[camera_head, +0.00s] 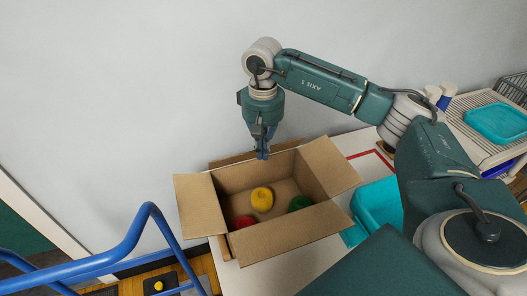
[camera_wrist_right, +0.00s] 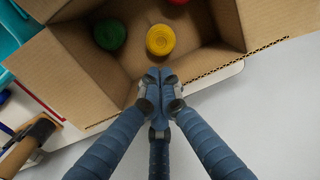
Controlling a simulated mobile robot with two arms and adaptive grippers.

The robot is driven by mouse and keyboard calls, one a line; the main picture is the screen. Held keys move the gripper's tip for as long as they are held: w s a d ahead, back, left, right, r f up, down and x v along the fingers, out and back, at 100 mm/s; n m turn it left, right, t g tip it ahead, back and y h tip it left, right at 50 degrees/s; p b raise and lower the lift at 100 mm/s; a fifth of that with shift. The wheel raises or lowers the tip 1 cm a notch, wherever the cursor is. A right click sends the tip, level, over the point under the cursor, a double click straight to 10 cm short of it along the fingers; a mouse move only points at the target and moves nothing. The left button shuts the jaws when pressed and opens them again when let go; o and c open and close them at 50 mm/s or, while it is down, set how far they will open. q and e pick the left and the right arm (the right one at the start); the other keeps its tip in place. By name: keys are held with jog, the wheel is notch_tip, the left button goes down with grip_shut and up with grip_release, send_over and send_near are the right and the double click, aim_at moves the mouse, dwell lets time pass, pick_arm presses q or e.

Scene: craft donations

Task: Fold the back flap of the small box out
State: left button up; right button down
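The small cardboard box (camera_head: 285,235) stands open on the white table below my right arm. Its left flap (camera_head: 200,207), right flap (camera_head: 331,166) and front flap (camera_head: 287,233) spread outward. The back flap (camera_head: 232,159) shows as a thin strip along the back edge; its exact angle is hard to tell. My right gripper (camera_head: 263,152) points down at the middle of that back edge. In the right wrist view its fingertips (camera_wrist_right: 158,77) are together with nothing visible between them, over the edge; contact is unclear. The left gripper is out of view.
Yellow (camera_head: 262,199), red (camera_head: 244,222) and green (camera_head: 299,203) round items lie inside the box. A teal bin (camera_head: 377,203) stands right of it. A blue rail (camera_head: 110,257) is at left. The wall is close behind.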

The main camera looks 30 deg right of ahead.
jog(key=shift+w+d, duration=0.1)
jog(key=shift+w, duration=0.6)
jog(key=shift+w+d, duration=0.15)
jog(key=shift+w, duration=0.45)
jog(key=shift+w+d, duration=0.1)
jog(key=shift+w, duration=0.05)
jog(key=shift+w+d, duration=0.15)
jog(key=shift+w, duration=0.55)
jog(key=shift+w+d, duration=0.2)
jog(key=shift+w, duration=0.55)
